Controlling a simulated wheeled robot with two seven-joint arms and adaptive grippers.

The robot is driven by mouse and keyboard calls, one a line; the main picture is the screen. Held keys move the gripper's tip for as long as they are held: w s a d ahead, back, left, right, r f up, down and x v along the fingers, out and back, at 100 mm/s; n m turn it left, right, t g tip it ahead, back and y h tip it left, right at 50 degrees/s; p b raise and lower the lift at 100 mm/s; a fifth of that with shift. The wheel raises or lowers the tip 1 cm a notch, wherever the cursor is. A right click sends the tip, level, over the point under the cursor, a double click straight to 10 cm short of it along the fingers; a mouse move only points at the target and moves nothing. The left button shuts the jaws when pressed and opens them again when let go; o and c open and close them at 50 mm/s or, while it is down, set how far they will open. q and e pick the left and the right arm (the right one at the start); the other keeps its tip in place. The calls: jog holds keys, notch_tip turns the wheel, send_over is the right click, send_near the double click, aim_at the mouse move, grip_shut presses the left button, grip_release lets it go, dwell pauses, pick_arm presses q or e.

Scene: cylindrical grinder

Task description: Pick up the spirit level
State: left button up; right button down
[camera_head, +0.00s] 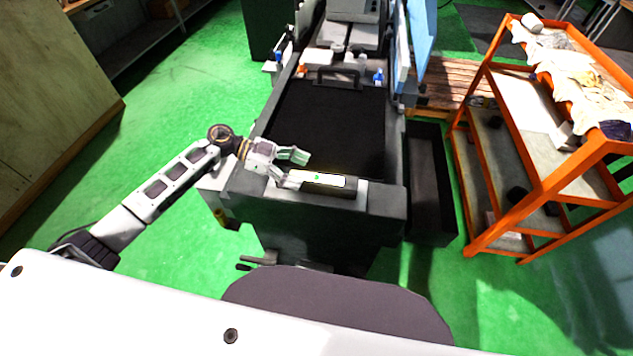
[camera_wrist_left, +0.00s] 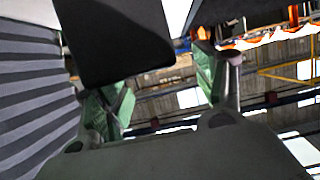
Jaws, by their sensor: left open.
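The spirit level (camera_head: 325,181) is a short bar with a bright pale top, a small green spot and a dark front side. In the head view it lies on the front ledge of the grinder (camera_head: 375,200). My left gripper (camera_head: 298,169) is open at the level's left end. One finger is beyond the bar and the other is close to its left end; I cannot tell whether they touch. In the left wrist view both fingers (camera_wrist_left: 168,80) stand apart, with a dark block at the top left that I cannot identify surely. My right gripper is not in view.
A black flat bed (camera_head: 330,125) with a handle lies behind the ledge. A dark open trough (camera_head: 430,190) is right of the machine. An orange shelf cart (camera_head: 540,140) with cloths stands farther right. Green floor (camera_head: 170,250) is free at the left.

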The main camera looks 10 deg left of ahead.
aim_at(314, 177)
pick_arm(q)
jog(key=shift+s+d+f+p, duration=0.15)
jog(key=shift+d+p, duration=0.05)
jog(key=shift+d, duration=0.4)
jog(key=shift+s+d+f+p, duration=0.1)
jog(key=shift+s+d+p, duration=0.1)
jog(key=shift+d, duration=0.35)
jog(key=shift+x, duration=1.15)
jog(key=shift+f, duration=0.1)
jog(key=shift+c, duration=0.2)
grip_shut()
jog(key=shift+w, duration=0.1)
